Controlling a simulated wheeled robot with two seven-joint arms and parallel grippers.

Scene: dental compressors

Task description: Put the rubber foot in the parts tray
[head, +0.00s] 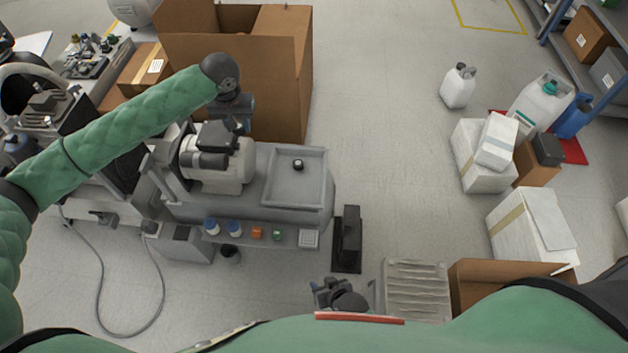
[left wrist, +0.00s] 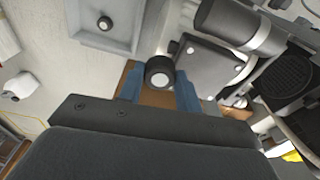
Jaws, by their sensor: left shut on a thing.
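The parts tray (head: 283,194) is a grey shallow tray on the compressor bench, right of the motor. One small black rubber foot (head: 298,165) with a pale centre lies inside it. The tray (left wrist: 91,40) and that foot (left wrist: 105,23) also show at the upper left of the left wrist view. My left gripper (left wrist: 160,84) is shut on another black rubber foot (left wrist: 160,71) with a white centre. In the head view my left gripper (head: 238,112) is above and behind the motor, left of the tray; its held foot is hidden there. My right gripper (head: 328,292) is low at the bottom centre, its fingers unclear.
The compressor motor (head: 216,160) stands close left of the tray. A large open cardboard box (head: 228,35) is behind. Blue-capped jars (head: 222,228) and small orange and green parts line the front ledge. A black stand (head: 347,240) is at the right.

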